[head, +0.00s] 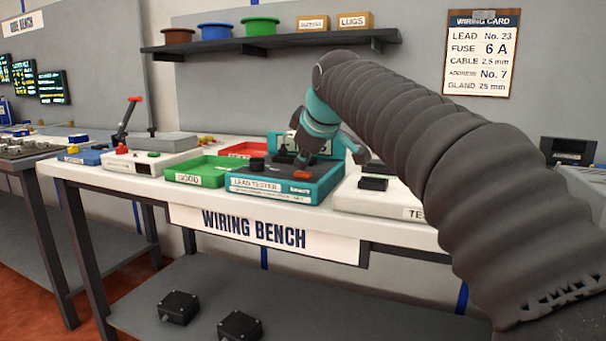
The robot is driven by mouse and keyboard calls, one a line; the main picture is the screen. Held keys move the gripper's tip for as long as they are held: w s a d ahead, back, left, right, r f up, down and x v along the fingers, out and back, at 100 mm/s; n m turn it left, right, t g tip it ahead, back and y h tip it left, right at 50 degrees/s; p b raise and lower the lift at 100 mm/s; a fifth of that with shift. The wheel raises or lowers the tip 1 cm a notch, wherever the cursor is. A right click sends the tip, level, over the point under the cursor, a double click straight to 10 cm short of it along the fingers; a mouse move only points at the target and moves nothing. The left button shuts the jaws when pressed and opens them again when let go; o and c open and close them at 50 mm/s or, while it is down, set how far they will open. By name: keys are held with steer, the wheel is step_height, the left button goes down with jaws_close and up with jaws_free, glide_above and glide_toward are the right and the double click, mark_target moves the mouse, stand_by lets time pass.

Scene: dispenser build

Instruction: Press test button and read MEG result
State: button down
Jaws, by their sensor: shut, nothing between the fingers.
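The teal lead tester (258,186) stands on the wiring bench, with a label on its front face. An orange-red button (302,175) shows on its top near the front right, and a black knob (257,164) sits at its left. My gripper (303,162) is shut and empty, pointing down just above the tester's top near the button. I cannot tell whether the fingertips touch the button. A pale panel at the tester's back is partly hidden behind my gripper. No MEG result can be read from this view.
A green tray labelled GOOD (190,182) and a red tray (245,149) stand left of the tester. A pale device (375,200) stands to its right. My arm crosses the right side. A wiring card (479,55) hangs on the wall. A shelf (280,39) holds bowls and boxes.

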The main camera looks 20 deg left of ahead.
mark_target(303, 173)
steer(key=shift+f+b, duration=0.3)
steer(key=shift+f, duration=0.15)
stand_by(0.7)
steer(key=shift+r, duration=0.1)
steer(key=shift+r+p, duration=0.8)
steer(key=shift+p, duration=0.15)
steer(key=shift+r, duration=0.1)
step_height(303, 173, up, 3)
steer(key=shift+f+p, duration=0.1)
steer(key=shift+p, duration=1.15)
steer(key=shift+r, duration=1)
